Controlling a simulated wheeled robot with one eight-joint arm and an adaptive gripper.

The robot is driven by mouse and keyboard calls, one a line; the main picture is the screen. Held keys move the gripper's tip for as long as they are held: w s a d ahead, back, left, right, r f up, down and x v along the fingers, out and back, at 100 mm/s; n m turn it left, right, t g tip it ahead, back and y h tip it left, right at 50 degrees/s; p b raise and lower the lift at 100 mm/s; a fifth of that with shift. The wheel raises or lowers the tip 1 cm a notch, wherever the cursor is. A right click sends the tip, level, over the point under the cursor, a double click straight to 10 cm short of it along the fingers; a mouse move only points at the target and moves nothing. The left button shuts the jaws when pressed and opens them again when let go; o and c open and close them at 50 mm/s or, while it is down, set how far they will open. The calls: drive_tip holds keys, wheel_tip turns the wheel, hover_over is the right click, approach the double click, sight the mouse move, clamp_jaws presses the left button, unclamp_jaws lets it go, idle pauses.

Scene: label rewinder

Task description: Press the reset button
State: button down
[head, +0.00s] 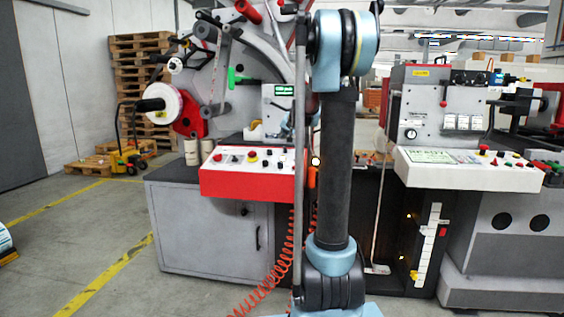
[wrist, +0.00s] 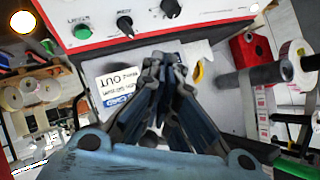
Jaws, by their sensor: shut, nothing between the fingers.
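A white control panel with a red front edge (head: 230,186) stands left of my arm in the head view. It bears several buttons and knobs, including a red one on yellow (head: 252,155). In the wrist view the panel (wrist: 215,12) runs along the top, with a green button (wrist: 82,31) and black knobs (wrist: 125,25). I cannot read which button is the reset button. My gripper (wrist: 163,62) is shut and empty, its fingertips appearing just below the panel's red edge in that picture. In the head view my arm hides part of the machine, and the gripper cannot be made out.
A second white panel (head: 470,170) with a screen and buttons stands at right. A white roll (head: 160,106) sits on the machine at left. A grey cabinet (head: 205,230) is below the red-edged panel. A white card (wrist: 118,88) lies beside the fingers. The left floor is open.

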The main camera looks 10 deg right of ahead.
sight(284, 158)
drive_tip(key=shift+w+d+f, duration=0.15)
drive_tip(key=shift+w+f, duration=0.2)
drive_tip(key=shift+f, duration=1.05)
drive_tip(key=shift+w+d+f, duration=0.1)
drive_tip(key=shift+w+f, duration=0.25)
drive_tip(key=shift+f, duration=1.1)
drive_tip(key=shift+w+d+f, duration=0.15)
drive_tip(key=shift+w+f, duration=0.2)
drive_tip(key=shift+f, duration=1.05)
drive_tip(key=shift+w+f, duration=0.15)
drive_tip(key=shift+f, duration=0.6)
drive_tip(key=shift+r, duration=0.2)
drive_tip(key=shift+s+r, duration=0.2)
drive_tip(key=shift+r, duration=0.45)
drive_tip(key=shift+r, duration=0.1)
drive_tip(key=shift+s+a+r, duration=0.1)
drive_tip(key=shift+s+r, duration=0.1)
drive_tip(key=shift+r, duration=0.55)
drive_tip(key=shift+s+a+r, duration=0.1)
drive_tip(key=shift+s+r, duration=0.15)
drive_tip(key=shift+r, duration=0.55)
drive_tip(key=shift+s+a+r, duration=0.1)
drive_tip(key=shift+s+r, duration=0.1)
drive_tip(key=shift+r, duration=0.55)
